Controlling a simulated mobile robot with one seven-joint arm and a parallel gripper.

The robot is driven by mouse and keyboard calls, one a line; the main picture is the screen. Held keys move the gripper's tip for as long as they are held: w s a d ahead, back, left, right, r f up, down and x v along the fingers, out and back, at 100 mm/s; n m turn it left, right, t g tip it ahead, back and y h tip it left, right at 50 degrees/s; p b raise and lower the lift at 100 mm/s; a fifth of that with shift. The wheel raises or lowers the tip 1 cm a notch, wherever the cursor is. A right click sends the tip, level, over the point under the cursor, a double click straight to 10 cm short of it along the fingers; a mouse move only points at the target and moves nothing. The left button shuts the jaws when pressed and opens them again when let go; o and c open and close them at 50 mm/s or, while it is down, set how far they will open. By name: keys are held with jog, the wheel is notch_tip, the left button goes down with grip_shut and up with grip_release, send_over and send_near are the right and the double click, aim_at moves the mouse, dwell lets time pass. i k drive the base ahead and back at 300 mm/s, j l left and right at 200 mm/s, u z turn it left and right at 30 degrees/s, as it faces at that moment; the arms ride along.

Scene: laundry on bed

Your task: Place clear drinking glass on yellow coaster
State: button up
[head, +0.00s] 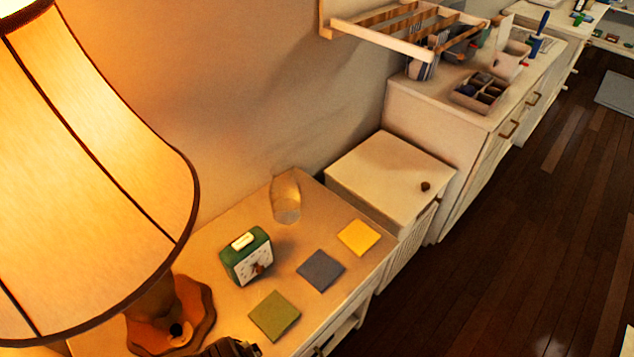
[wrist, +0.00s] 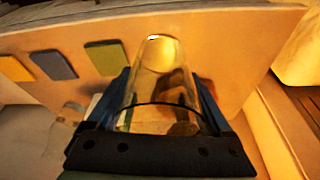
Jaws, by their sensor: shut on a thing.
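In the wrist view my gripper (wrist: 165,95) is shut on a clear drinking glass (wrist: 160,62), with a blue finger on either side of it. The head view shows only a dark part at its bottom edge, likely mine, and not the fingers. A clear glass vessel (head: 286,197) stands near the wall on the side table in the head view, with no gripper on it; I cannot tell if it is another glass. The yellow coaster (head: 358,238) lies bare at the table's right; it also shows at the left of the wrist view (wrist: 14,68).
A blue-grey coaster (head: 321,270) and a green coaster (head: 274,315) lie in a row with the yellow one. A lit lamp (head: 95,170) takes up the left. A white cabinet (head: 390,180) adjoins the side table (head: 215,240).

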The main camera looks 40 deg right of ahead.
aim_at(359, 236)
jog(key=l+z, duration=0.1)
jog(key=z, duration=0.75)
jog(key=i+l+z, duration=0.1)
jog(key=z, duration=0.3)
jog(key=i+l, duration=0.35)
jog(key=i, duration=0.15)
jog(key=i+l, duration=0.4)
jog(key=i+z, duration=0.05)
jog(key=i, duration=0.05)
